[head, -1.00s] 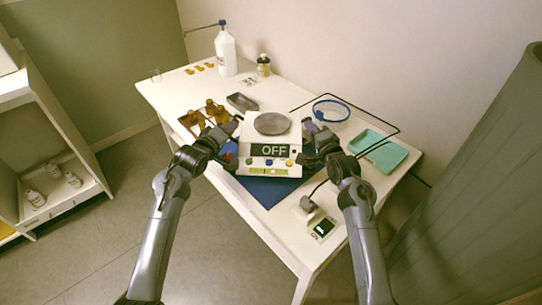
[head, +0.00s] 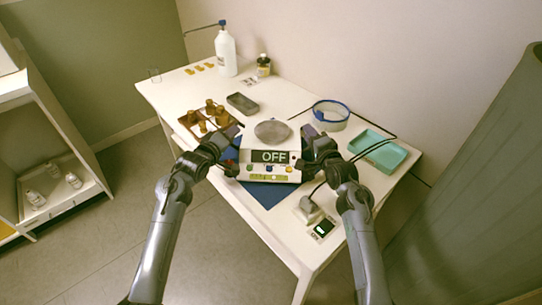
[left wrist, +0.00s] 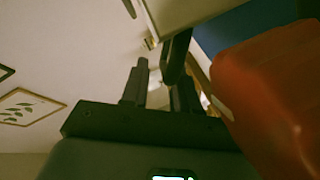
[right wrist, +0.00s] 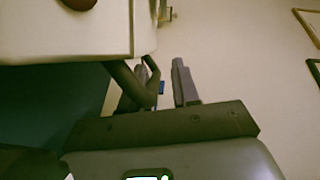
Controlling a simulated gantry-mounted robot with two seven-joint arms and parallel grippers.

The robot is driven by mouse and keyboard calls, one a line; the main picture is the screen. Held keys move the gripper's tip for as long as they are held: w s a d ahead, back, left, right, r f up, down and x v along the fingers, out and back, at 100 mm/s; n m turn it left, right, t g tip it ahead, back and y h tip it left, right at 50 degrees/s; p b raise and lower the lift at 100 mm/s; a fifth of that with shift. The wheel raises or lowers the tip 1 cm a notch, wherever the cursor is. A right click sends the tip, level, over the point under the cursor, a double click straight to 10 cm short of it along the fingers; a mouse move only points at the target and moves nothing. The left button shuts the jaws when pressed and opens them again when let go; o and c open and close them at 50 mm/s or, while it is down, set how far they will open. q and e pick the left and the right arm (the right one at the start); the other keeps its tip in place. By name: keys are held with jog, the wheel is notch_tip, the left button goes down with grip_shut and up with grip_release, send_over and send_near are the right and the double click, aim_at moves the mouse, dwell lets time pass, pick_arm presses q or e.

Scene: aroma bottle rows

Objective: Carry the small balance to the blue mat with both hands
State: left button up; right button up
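The small white balance (head: 285,172), with a round grey pan and a display reading OFF, stands upright over the blue mat (head: 268,194) and looks to rest on it. Its corner shows in the left wrist view (left wrist: 185,10) and in the right wrist view (right wrist: 70,30). My left gripper (head: 233,166) is at its left side, fingers apart, with a dark part, perhaps a handle, near them. My right gripper (head: 306,160) is at its right side, fingers apart, beside a dark curved handle (right wrist: 150,85). The mat's back is hidden under the balance.
Brown bottles in a wooden tray (head: 190,119) stand close left of my left gripper. A grey dish (head: 242,102) lies behind. A teal tray (head: 380,152), a blue-rimmed ring (head: 331,113) and a small device (head: 323,228) are on the right. A blurred red thing (left wrist: 270,90) is close to the left wrist camera.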

pick_arm(q)
jog(key=shift+o, duration=1)
jog(key=shift+r, duration=0.2)
pick_arm(e)
jog(key=shift+o, duration=1)
jog(key=shift+r, duration=0.3)
jog(key=shift+w+r, duration=0.1)
jog(key=shift+r, duration=0.25)
pick_arm(q)
jog(key=v, duration=0.8)
pick_arm(e)
notch_tip(320, 180, up, 9)
jog(key=shift+d+r, duration=0.1)
jog(key=shift+r, duration=0.05)
